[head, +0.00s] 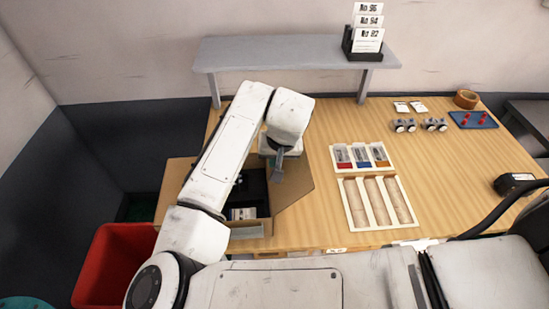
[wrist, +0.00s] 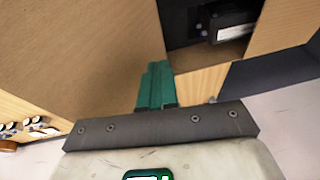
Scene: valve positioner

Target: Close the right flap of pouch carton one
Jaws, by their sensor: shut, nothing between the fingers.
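The open cardboard carton stands at the table's left front; its front wall (head: 250,230) shows below my arm. Its right flap (head: 294,195) is open and slants up and outward to the right. In the wrist view the flap (wrist: 80,55) fills the upper left as a broad brown sheet. My gripper (head: 278,174) is shut and empty, at the upper part of the right flap. Its teal fingers (wrist: 155,85) lie close beside the flap's edge; I cannot tell whether they touch. Dark contents (wrist: 215,22) show inside the carton. My arm hides part of the carton.
The left flap (head: 172,188) lies open outward. A red bin (head: 108,265) stands left of the table. A parts tray (head: 362,157) and a wooden-slot tray (head: 348,205) lie to the right. A grey shelf (head: 290,52) spans the back. Bare tabletop lies between flap and trays.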

